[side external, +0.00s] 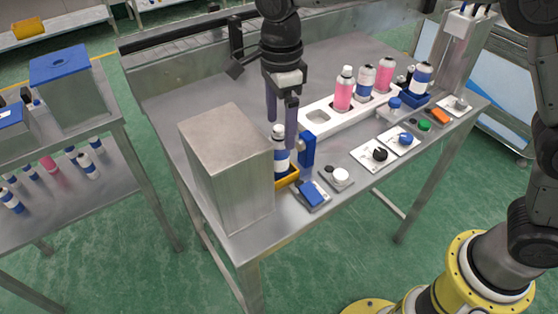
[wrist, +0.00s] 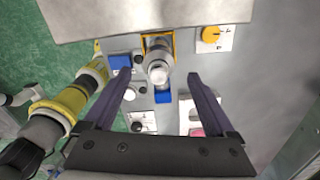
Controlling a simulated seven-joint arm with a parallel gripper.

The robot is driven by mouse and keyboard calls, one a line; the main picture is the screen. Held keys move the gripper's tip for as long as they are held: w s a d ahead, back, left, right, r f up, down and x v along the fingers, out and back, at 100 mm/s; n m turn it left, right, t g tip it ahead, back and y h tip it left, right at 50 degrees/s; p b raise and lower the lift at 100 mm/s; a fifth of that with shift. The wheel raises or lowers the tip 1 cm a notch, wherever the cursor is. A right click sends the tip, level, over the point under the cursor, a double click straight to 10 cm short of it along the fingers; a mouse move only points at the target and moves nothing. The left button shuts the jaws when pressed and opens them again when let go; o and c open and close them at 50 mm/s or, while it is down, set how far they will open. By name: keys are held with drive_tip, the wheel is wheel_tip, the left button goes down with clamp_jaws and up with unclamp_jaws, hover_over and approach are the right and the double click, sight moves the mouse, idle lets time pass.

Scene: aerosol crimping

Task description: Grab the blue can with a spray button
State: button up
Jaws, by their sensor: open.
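A blue and white can (side external: 281,160) with a pale top stands upright in a yellow-edged holder (side external: 288,180) beside the metal box. In the wrist view the can (wrist: 159,66) shows from above, between the two fingertips in the picture. My gripper (side external: 281,132) is open and empty, pointing down by the can's upper part; it also shows in the wrist view (wrist: 160,77). I cannot tell whether a finger touches the can. The can's base is hidden in the holder. Another blue and white can (side external: 422,77) stands at the far right of the table.
The large metal box (side external: 228,165) stands close to the left of the can. A blue post (side external: 307,150) is close on its right. A white rack (side external: 320,118) holds pink and white-blue cans. Switch panels (side external: 380,155) line the front edge.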

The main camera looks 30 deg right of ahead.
sight(279, 154)
drive_tip(key=f, duration=0.8)
drive_tip(key=shift+s+a+f, duration=0.1)
drive_tip(key=shift+a+f, duration=0.05)
drive_tip(key=shift+a, duration=0.05)
drive_tip(key=shift+c, duration=0.2)
clamp_jaws()
